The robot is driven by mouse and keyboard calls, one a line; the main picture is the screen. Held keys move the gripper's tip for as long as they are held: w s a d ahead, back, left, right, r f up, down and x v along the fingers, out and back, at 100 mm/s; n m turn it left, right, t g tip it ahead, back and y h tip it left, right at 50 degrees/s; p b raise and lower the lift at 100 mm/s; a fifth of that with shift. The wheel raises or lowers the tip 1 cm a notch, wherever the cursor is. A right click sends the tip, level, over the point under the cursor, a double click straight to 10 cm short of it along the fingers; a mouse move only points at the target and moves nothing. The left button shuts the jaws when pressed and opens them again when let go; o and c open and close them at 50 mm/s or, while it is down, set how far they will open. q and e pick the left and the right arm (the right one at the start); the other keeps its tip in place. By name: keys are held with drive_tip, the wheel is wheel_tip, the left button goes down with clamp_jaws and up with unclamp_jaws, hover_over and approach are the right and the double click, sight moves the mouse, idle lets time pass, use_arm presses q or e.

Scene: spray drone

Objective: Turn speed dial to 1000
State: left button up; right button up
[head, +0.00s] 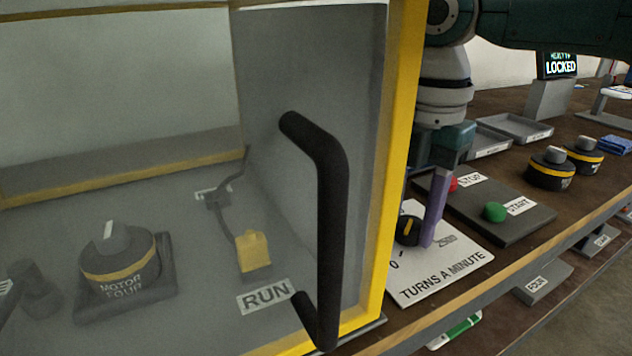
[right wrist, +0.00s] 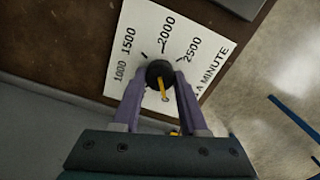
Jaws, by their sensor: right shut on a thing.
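The speed dial (right wrist: 158,71) is a small round black knob with a yellow pointer. It stands on a white card marked 1000, 1500, 2000 and 2500 (right wrist: 148,22). In the right wrist view the pointer points down toward my gripper, away from the 1000 mark. My right gripper (right wrist: 160,88) has its two purple fingers on either side of the knob and is shut on it. In the head view the same dial (head: 406,230) shows beside a purple finger (head: 433,215), with the card (head: 436,277) under it. My left gripper is out of view.
A clear case with a yellow frame (head: 400,90) and black handle (head: 333,190) stands close left of my right arm. Inside is a motor (head: 118,262). Red stop (head: 453,184) and green start (head: 494,211) buttons sit right of the dial. Trays and more motors stand beyond.

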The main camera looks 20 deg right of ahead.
clamp_jaws()
drive_tip(key=shift+r+m+p, duration=0.15)
drive_tip(key=shift+m+p, duration=0.15)
drive_tip(key=shift+p, duration=0.45)
drive_tip(key=m+p, duration=0.4)
drive_tip(key=p, duration=0.1)
drive_tip(key=shift+a+r+m+p, duration=0.1)
drive_tip(key=shift+m+p, duration=0.3)
drive_tip(key=m+p, duration=0.3)
drive_tip(key=m, duration=0.1)
drive_tip(key=m+p, duration=0.2)
drive_tip(key=m, duration=0.3)
drive_tip(key=m+p, duration=0.1)
drive_tip(key=m, duration=0.2)
drive_tip(key=shift+w+m, duration=0.1)
drive_tip(key=shift+m, duration=0.3)
drive_tip(key=shift+f+m, duration=0.2)
drive_tip(key=shift+m, duration=0.5)
drive_tip(key=shift+p, duration=0.3)
